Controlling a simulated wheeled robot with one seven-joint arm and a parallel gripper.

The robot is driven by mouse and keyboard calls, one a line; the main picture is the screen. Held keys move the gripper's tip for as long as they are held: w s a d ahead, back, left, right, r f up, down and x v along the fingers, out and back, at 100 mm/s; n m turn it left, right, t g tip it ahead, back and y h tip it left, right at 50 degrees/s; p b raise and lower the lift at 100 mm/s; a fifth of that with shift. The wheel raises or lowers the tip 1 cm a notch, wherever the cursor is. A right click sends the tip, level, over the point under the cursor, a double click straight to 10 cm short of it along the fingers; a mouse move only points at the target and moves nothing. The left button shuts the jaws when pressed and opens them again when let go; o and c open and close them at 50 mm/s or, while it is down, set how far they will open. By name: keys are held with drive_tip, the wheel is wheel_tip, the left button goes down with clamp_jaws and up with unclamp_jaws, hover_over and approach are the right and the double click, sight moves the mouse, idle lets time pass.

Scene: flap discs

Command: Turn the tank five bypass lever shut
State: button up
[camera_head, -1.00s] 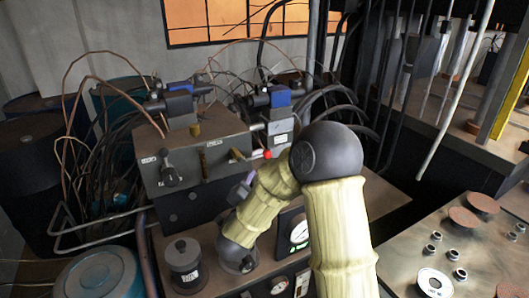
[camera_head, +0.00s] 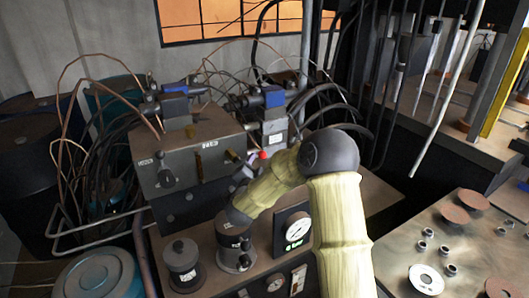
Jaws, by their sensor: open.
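A grey valve block (camera_head: 190,150) stands on the bench at centre left. Its front carries a dark knob-like lever (camera_head: 166,177) at the left, a brass handle (camera_head: 199,165) in the middle, and a red-tipped lever (camera_head: 262,155) at the right. The small labels are too blurred to read, so I cannot tell which is the tank five bypass lever. My arm's yellow sleeve bends in from the right. My gripper (camera_head: 246,171) is open, small and partly hidden by the wrist, just below the red-tipped lever. I cannot tell whether they touch.
A metal table (camera_head: 455,235) with discs and rings is at the right.

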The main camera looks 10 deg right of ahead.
sight(262, 157)
drive_tip(key=p+x, duration=0.1)
drive_tip(key=x, duration=0.4)
drive_tip(key=shift+w+d, duration=0.25)
drive_tip(key=shift+w, duration=0.35)
drive_tip(key=shift+w+a, duration=0.2)
drive_tip(key=shift+a, duration=0.1)
drive_tip(key=shift+s+d, duration=0.1)
drive_tip(key=shift+d, duration=0.15)
clamp_jaws()
drive_tip(key=shift+d, duration=0.2)
